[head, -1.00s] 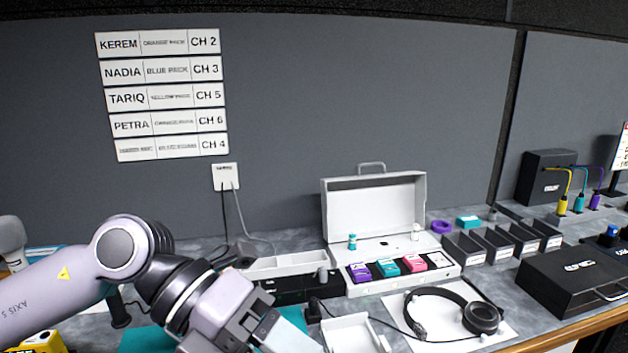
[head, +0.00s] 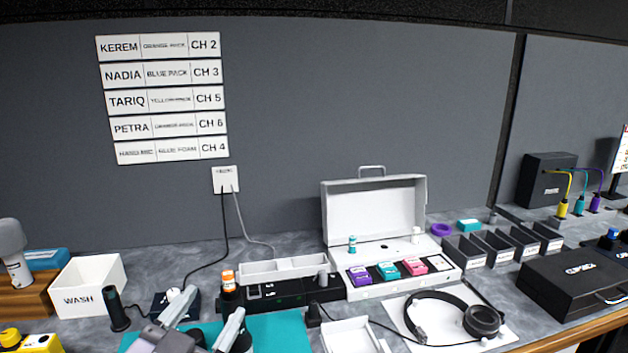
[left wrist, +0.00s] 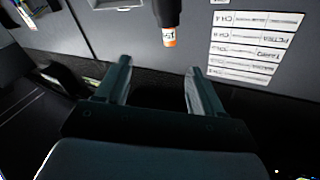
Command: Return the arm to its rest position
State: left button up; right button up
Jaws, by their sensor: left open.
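My left gripper (head: 203,325) shows at the bottom of the head view, low over the front of the counter and in front of the teal mat. Its two fingers are spread with nothing between them. In the left wrist view the open fingers (left wrist: 158,85) point toward the wall, also empty. My left arm's links are mostly below the head view's lower edge. My right gripper is in neither view.
Behind the gripper stand an orange-banded cylinder (head: 228,281) and a black charger unit (head: 290,291). A white WASH bin (head: 88,285) is to the left. An open white case (head: 375,212) and headphones (head: 455,315) are to the right. The teal mat (head: 278,330) lies in front.

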pick_arm(q)
jog(key=s+a+f+n+g+y, duration=0.1)
jog(key=f, duration=0.2)
jog(key=s+a+f+n+g+y, duration=0.1)
jog(key=a+f+g, duration=0.1)
jog(key=f, duration=0.2)
jog(key=s+a+f+g+y, duration=0.1)
jog(key=s+f, duration=0.1)
jog(key=f, duration=0.1)
jog(key=shift+a+f+n+g, duration=0.25)
jog(key=shift+f+n+g, duration=0.05)
jog(key=shift+f+n, duration=0.1)
jog(key=s+a+f+n+g+y, duration=0.15)
jog(key=s+a+f+g, duration=0.25)
jog(key=s+f+g, duration=0.9)
notch_tip(320, 180, down, 12)
jog(key=w+d+t+h+b, duration=0.1)
jog(key=d+t+h, duration=0.1)
jog(key=t, duration=0.8)
jog(key=shift+d+r+b, duration=0.2)
jog(key=shift+b, duration=0.15)
